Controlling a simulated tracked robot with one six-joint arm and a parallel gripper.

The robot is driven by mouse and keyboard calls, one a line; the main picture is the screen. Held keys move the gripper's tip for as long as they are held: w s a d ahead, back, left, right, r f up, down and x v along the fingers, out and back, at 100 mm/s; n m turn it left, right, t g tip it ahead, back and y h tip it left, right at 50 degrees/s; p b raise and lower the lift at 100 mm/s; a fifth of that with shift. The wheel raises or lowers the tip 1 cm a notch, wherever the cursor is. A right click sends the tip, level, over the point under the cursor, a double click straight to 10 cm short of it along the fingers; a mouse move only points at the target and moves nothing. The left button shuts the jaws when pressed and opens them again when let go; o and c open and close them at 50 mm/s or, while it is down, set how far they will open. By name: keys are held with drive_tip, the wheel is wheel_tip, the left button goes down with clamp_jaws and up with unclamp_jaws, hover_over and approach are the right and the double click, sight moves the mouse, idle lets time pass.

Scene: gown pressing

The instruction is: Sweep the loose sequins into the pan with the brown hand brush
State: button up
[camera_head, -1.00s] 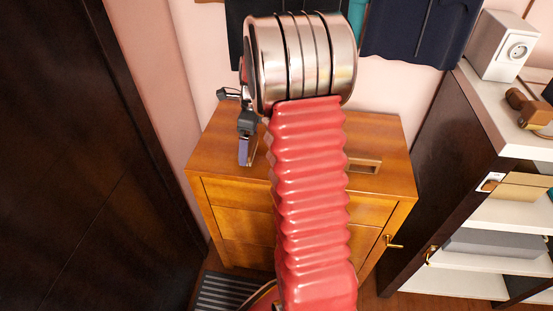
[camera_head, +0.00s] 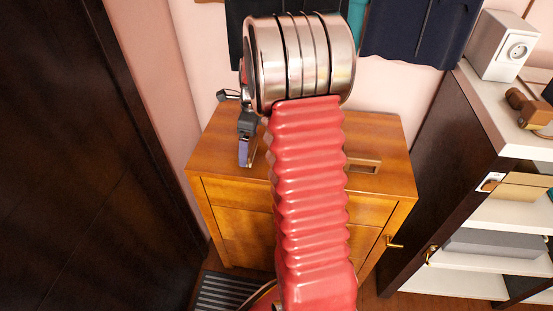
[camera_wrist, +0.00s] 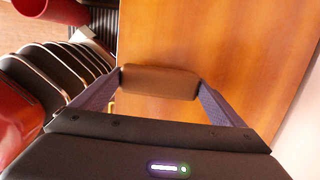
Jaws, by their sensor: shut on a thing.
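My gripper (camera_wrist: 160,95) is shut on the brown hand brush (camera_wrist: 160,82), which spans between its two purple-grey fingers in the wrist view. Only the brush's plain brown block shows; I cannot see its bristles. In the head view my gripper (camera_head: 246,152) hangs over the left part of the wooden cabinet top (camera_head: 212,150), and the brush is mostly hidden there. A shallow brown tray-like piece (camera_head: 364,165), possibly the pan, lies on the right part of the top, partly behind my arm. I cannot make out any sequins.
Dark garments (camera_head: 415,35) hang behind the cabinet. A shelf unit (camera_head: 490,110) stands at the right, with a white box (camera_head: 503,45) and a brown object (camera_head: 527,108) on it. A dark panel (camera_head: 80,160) fills the left. A dark grate (camera_head: 225,290) lies on the floor.

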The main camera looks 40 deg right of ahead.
drive_tip(key=shift+f, duration=0.8)
drive_tip(key=shift+s, duration=0.1)
drive_tip(key=shift+s+d, duration=0.7)
drive_tip(key=shift+s, duration=0.2)
drive_tip(key=shift+s+d, duration=0.7)
drive_tip(key=shift+s, duration=0.15)
drive_tip(key=shift+s, duration=0.1)
drive_tip(key=shift+s+d, duration=0.7)
drive_tip(key=shift+s, duration=0.15)
drive_tip(key=shift+s+d, duration=0.65)
drive_tip(key=shift+s, duration=0.2)
drive_tip(key=shift+s+d, duration=0.7)
drive_tip(key=shift+s, duration=0.2)
drive_tip(key=shift+s+d, duration=0.7)
drive_tip(key=shift+s, duration=0.15)
